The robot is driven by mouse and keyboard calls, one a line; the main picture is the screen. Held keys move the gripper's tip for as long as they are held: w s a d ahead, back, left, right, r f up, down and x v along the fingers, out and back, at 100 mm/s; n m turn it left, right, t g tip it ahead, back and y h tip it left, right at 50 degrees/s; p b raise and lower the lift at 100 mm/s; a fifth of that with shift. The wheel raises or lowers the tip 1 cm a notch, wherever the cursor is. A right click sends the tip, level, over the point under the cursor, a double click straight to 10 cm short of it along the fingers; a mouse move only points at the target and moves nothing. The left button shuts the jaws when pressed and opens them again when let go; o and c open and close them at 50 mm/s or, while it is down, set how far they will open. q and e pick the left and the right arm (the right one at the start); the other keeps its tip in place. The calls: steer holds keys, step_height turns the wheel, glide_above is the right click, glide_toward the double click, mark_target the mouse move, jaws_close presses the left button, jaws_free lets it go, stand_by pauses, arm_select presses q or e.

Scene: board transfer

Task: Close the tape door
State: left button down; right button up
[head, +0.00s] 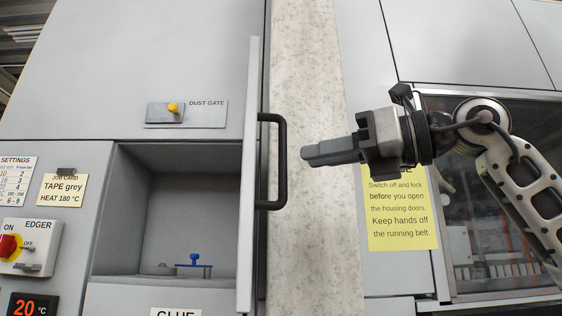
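A pale grey door (247,200) stands open and shows nearly edge-on, at the right side of a recess (165,215) in the grey machine housing. A black bar handle (281,162) sits on the door's right face. My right gripper (305,154) comes in from the right and points left at the handle, with a small gap in the picture between fingertips and handle. It holds nothing that I can see. Its fingers overlap from this side, so their opening is unclear. My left gripper is out of view. No label on the door itself is readable.
In the recess are a blue knob (195,260) and a low grey disc. A GLUE label (176,312) sits below. A yellow DUST GATE knob (173,107), a red EDGER switch (8,246) and a yellow warning notice (402,220) are around. A window (500,240) is at right.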

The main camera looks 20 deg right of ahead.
mark_target(281, 195)
steer(key=x, duration=0.6)
steer(key=shift+w+a+p, duration=0.2)
steer(key=shift+w+p, duration=0.05)
steer(key=shift+p, duration=0.05)
jaws_close()
